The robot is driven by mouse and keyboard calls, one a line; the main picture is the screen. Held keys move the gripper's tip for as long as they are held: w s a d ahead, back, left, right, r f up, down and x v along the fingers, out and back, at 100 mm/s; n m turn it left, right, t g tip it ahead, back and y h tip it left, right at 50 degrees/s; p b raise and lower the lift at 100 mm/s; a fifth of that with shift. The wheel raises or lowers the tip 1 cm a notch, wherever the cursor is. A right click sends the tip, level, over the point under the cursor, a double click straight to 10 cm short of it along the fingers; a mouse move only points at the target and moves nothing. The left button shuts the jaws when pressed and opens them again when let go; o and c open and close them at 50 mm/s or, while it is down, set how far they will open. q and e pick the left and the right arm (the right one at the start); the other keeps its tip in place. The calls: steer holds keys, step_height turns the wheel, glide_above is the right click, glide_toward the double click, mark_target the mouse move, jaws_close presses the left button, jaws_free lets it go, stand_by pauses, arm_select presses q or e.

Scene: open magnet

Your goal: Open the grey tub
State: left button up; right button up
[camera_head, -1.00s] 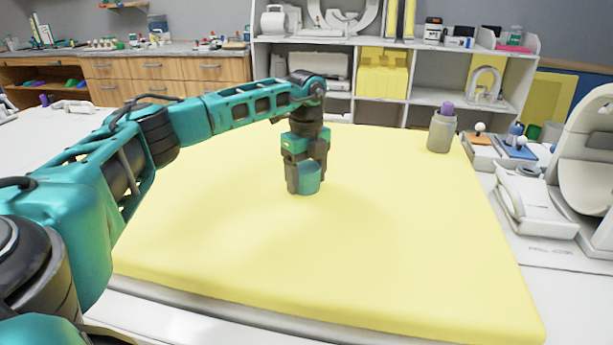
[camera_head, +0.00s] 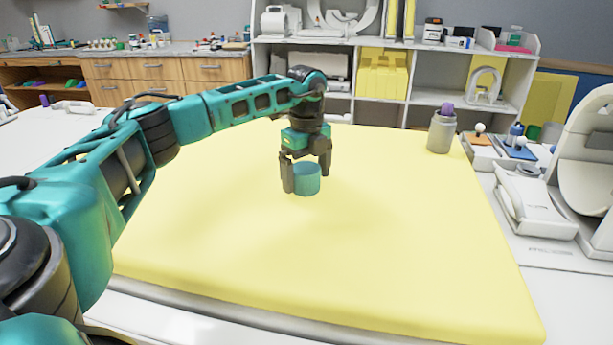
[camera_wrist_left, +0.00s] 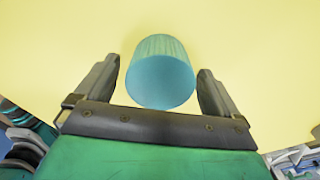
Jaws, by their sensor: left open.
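A grey tub (camera_head: 441,134) stands upright at the far right of the yellow pad, with a purple piece (camera_head: 447,109) at its top. I cannot tell whether that piece is part of a lid. A teal cylinder (camera_head: 307,181) stands upright near the middle of the pad. My left gripper (camera_head: 308,172) is open above it, with a finger on either side. In the left wrist view the teal cylinder (camera_wrist_left: 161,78) lies between the spread fingers (camera_wrist_left: 158,70), with a gap on both sides. My right gripper is not in view.
The yellow pad (camera_head: 400,240) is clear in front of and around the teal cylinder. White equipment (camera_head: 535,205) and small knobbed items (camera_head: 518,148) stand off the pad's right side. Shelves (camera_head: 440,97) and wooden drawers (camera_head: 160,68) are at the back.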

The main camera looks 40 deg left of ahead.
mark_target(306, 168)
arm_select(q)
step_height(306, 168, up, 11)
steer(key=shift+r+p, duration=0.15)
steer(key=shift+p, duration=0.25)
